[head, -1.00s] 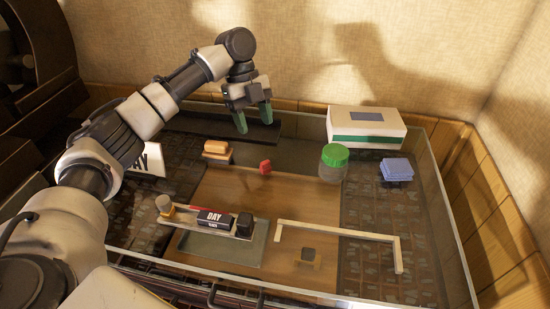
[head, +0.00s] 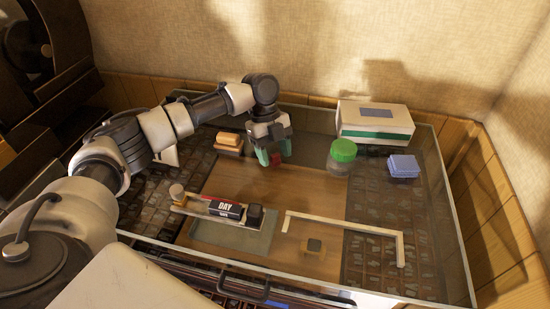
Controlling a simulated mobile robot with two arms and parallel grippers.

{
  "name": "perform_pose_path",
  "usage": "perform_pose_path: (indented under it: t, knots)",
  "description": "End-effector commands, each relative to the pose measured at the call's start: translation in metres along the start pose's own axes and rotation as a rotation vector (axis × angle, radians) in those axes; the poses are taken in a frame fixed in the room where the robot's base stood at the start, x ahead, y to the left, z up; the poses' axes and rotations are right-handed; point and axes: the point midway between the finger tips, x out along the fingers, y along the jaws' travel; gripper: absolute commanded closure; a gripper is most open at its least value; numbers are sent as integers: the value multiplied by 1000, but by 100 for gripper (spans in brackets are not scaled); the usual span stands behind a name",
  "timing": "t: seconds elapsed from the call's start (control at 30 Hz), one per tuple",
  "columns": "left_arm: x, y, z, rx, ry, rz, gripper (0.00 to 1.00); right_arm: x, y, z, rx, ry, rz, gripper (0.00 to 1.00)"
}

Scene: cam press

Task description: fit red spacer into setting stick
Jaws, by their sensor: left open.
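The small red spacer (head: 275,160) stands on the table behind the middle. My left gripper (head: 274,157) is open, its green fingertips pointing down on either side of the red spacer or just above it; I cannot tell whether they touch it. The setting stick (head: 193,203) lies at the front left of the wooden board. It holds a dark block lettered DAY (head: 226,208) and a black block (head: 255,216) at its right end, with a round tan knob at its left end. My right gripper is not in view.
A green-lidded jar (head: 343,152), a white and green box (head: 375,123) and blue pads (head: 403,167) stand at the right. An orange-topped block (head: 229,140) is left of the gripper. Glass edges surround the table.

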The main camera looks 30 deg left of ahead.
Motion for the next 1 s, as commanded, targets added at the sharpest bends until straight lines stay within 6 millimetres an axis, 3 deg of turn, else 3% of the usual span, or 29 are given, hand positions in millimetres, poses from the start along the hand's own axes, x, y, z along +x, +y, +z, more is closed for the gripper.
perform_pose_path:
  t: [0.07,0.4,0.77,1.0]
  knots:
    - [0,0,0,0,0,0,44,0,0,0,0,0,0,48]
    - [-1,0,0,0,0,0,96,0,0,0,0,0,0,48]
    - [-5,0,-2,0,-1,-2,97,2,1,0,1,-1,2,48]
    - [-32,-1,-13,1,-1,-4,97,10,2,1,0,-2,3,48]
